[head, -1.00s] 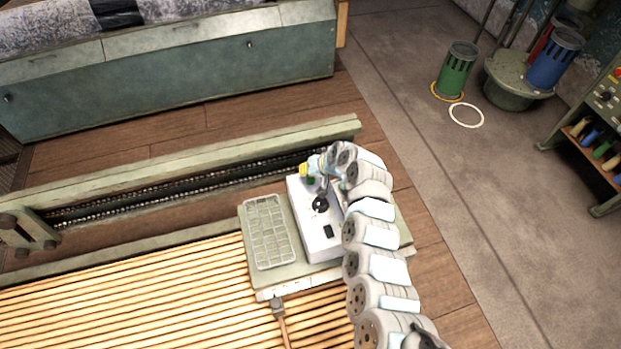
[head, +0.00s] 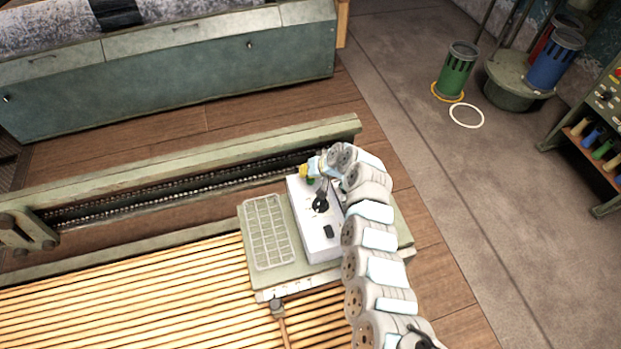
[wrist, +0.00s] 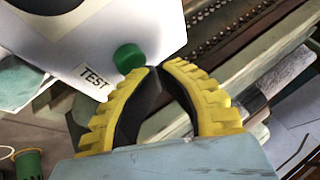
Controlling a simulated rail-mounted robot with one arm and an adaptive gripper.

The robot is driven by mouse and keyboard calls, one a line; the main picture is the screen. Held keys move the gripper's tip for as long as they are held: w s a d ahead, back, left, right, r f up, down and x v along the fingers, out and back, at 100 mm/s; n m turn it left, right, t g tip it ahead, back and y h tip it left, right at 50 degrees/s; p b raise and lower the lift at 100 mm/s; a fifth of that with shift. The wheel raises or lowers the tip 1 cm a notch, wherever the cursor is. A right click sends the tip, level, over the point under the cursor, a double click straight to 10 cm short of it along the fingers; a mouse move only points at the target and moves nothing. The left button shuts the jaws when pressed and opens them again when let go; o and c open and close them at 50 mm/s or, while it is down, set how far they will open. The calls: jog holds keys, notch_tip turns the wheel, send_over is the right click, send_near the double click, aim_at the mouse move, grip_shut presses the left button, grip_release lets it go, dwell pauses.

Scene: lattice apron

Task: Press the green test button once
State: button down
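The green test button (wrist: 128,58) stands out from the end of a white box (wrist: 100,28), beside a label reading "TEST" (wrist: 94,77). The white box (head: 318,220) sits on a green-grey plate in the head view, with a dark knob on top. My gripper (wrist: 157,69) has yellow ribbed fingers with dark pads, and their tips meet with nothing between them. The tips are just to the right of the button in the wrist view; I cannot tell whether they touch it. In the head view my gripper (head: 305,170) is at the box's far end, partly hidden by my arm.
A pale grid tray (head: 268,232) lies left of the box. A rail with a chain (head: 190,180) runs behind it, and wooden slats (head: 130,300) lie in front. Green (head: 456,68) and blue (head: 555,60) containers stand far off at the right.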

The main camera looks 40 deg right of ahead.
jog(key=shift+f+b, duration=0.45)
jog(key=shift+f, duration=0.1)
dwell(0.6)
jog(key=shift+r, duration=0.1)
jog(key=shift+r+p, duration=0.6)
jog(key=shift+r, duration=0.25)
jog(key=shift+r, duration=0.1)
jog(key=shift+r+p, duration=1.25)
jog(key=shift+r, duration=1.2)
